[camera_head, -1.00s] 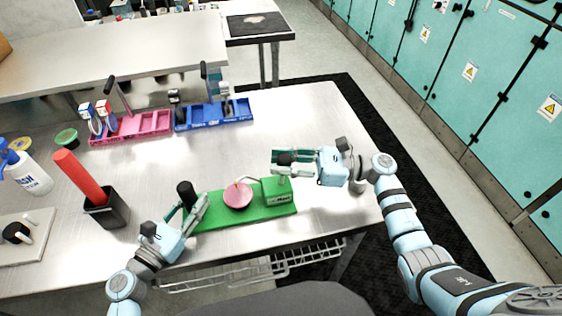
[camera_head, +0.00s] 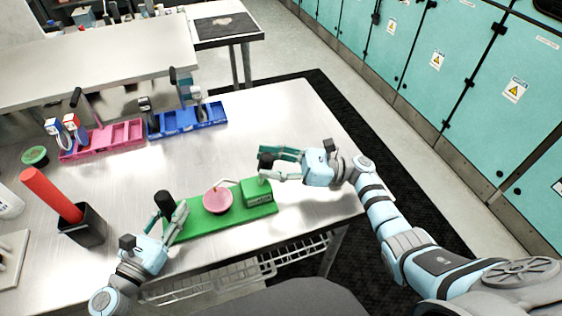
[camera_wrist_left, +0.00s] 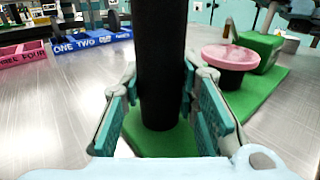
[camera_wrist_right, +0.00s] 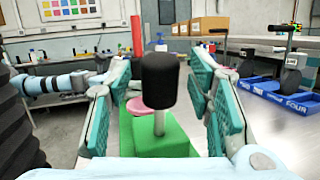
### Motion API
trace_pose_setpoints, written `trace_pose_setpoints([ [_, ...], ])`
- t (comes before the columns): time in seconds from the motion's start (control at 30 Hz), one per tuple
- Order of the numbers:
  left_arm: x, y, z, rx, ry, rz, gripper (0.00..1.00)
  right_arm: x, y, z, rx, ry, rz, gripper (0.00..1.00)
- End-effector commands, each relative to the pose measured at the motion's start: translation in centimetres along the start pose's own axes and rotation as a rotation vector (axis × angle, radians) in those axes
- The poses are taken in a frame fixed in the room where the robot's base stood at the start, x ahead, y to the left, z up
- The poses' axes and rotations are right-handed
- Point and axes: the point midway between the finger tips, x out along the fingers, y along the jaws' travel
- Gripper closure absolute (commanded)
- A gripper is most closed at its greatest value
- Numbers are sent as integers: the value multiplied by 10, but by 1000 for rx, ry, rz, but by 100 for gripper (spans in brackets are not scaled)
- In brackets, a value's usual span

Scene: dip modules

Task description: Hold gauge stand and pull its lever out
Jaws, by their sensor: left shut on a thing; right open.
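The gauge stand is a green base (camera_head: 205,228) near the table's front edge, with a pink round disc (camera_head: 217,200), a raised green block (camera_head: 257,192) at its right end and a black upright post (camera_head: 165,204) at its left end. My left gripper (camera_head: 172,218) is shut on the black post; the post also stands between its fingers in the left wrist view (camera_wrist_left: 160,70). The lever, a black knob (camera_wrist_right: 160,76) on a light metal stem, rises from the green block in the right wrist view. My right gripper (camera_head: 280,163) is open, its fingers on either side of the knob.
A pink tray (camera_head: 104,140) and a blue tray (camera_head: 190,120), both with upright tools, stand at the back. A black cup (camera_head: 85,228) with a red rod (camera_head: 50,194) is at the left. The table's right side is clear.

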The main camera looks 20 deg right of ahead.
Motion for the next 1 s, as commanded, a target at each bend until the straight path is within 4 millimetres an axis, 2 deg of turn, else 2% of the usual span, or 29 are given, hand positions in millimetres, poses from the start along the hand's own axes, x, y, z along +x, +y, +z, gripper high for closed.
trace_pose_setpoints([
  [0.3, 0, 0, 0, -1, -1, 0, 100, -83, -1, 0, 2, 4, -5, 53],
  [0.4, 0, 0, 0, -1, -1, 0, 100, -101, -1, 0, 2, 3, -3, 53],
  [0.53, 0, 0, 0, -1, -1, 0, 100, -109, 0, 0, -1, 1, -1, 53],
  [0.77, 0, 0, 0, -1, -1, 0, 100, -110, 1, -2, 3, 3, -1, 53],
  [0.8, 0, 0, 0, -1, -1, 0, 100, -116, 3, -4, 5, 18, -5, 53],
  [0.9, 0, 0, 0, -1, -1, 0, 100, -122, 9, 4, -45, 91, 22, 53],
  [1.0, 0, 0, 0, -1, 0, 0, 100, -118, 9, 16, -61, 182, 36, 53],
])
